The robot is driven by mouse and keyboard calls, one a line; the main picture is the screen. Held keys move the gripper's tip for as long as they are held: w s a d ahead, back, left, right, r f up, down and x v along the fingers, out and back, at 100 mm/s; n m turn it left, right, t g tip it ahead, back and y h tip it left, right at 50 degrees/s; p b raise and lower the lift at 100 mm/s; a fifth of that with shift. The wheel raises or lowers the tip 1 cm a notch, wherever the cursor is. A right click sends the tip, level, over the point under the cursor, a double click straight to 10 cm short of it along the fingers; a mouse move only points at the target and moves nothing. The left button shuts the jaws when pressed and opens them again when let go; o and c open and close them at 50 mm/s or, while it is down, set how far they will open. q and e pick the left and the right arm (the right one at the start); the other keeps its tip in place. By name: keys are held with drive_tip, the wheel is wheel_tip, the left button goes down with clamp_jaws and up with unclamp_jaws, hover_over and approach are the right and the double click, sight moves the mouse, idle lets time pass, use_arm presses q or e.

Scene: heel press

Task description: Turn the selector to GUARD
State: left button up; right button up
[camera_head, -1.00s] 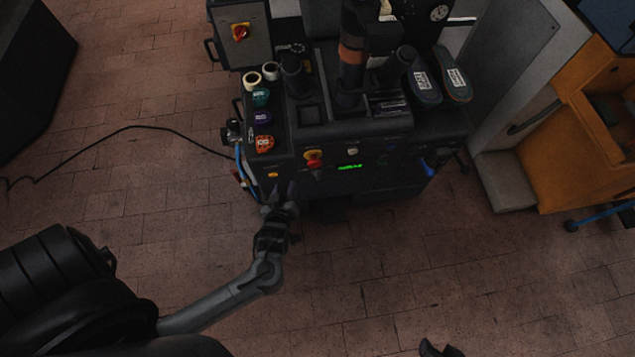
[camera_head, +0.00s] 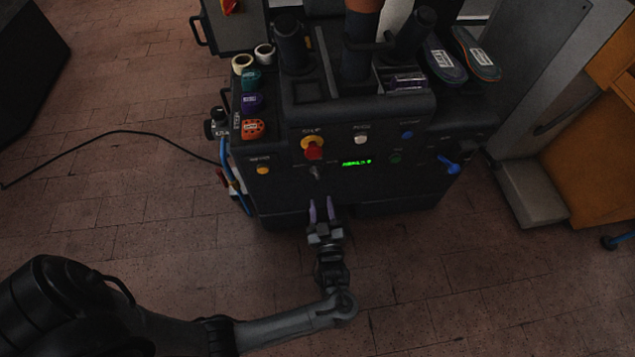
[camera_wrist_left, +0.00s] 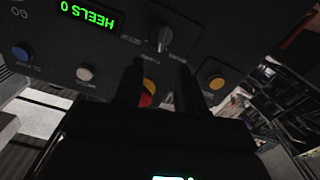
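The selector (camera_head: 316,172) is a small grey knob on the black front panel, below the red emergency stop on its yellow base (camera_head: 313,147). It shows closer in the left wrist view (camera_wrist_left: 161,38), where the panel appears upside down. The small labels beside it are too blurred to read, so its setting cannot be told. My left gripper (camera_head: 322,207) is open and empty, just in front of and below the selector, apart from it. In the left wrist view its two dark fingers (camera_wrist_left: 160,88) point towards the knob with a gap between them. My right gripper is not in view.
A green display (camera_head: 357,162) reads HEELS 0 in the wrist view. Nearby are yellow (camera_head: 263,170), white (camera_head: 360,139) and blue (camera_head: 407,135) buttons and a blue lever (camera_head: 448,164). The floor in front is clear.

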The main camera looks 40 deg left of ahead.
sight(317, 176)
use_arm(q)
drive_tip(key=b+x, duration=0.3)
drive_tip(key=x, duration=0.4)
drive_tip(key=shift+w+a+f, duration=0.1)
drive_tip(key=shift+w+a, duration=0.15)
drive_tip(key=shift+a, duration=0.05)
drive_tip(key=shift+w+a, duration=0.45)
drive_tip(key=shift+a, duration=0.1)
